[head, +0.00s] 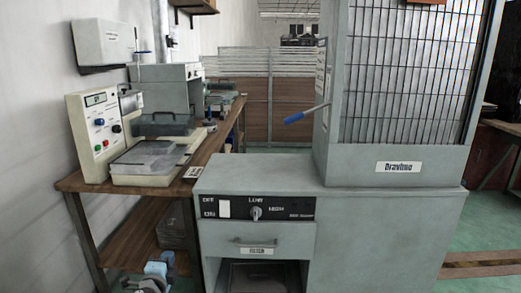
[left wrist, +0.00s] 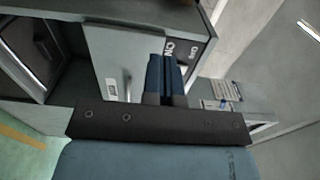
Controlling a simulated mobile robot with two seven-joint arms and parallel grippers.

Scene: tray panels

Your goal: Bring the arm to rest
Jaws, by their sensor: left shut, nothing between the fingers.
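My left gripper (head: 167,258) shows low at the left in the head view, in front of the wooden bench's lower shelf and left of the grey cabinet. In the left wrist view its two dark blue fingers (left wrist: 166,62) are together, with nothing between them. Behind them is the grey cabinet's front (left wrist: 128,50), seen tilted, and the fingers partly cover it. I cannot tell the exact gap between fingers and cabinet. My right gripper is in neither view.
The grey cabinet (head: 390,225) has a closed drawer (head: 258,240), an open bay (head: 265,276) below and a blue-handled lever (head: 296,117) above. A wooden bench (head: 75,183) holds a control-panel device (head: 98,130). Green floor (head: 490,225) is clear at the right.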

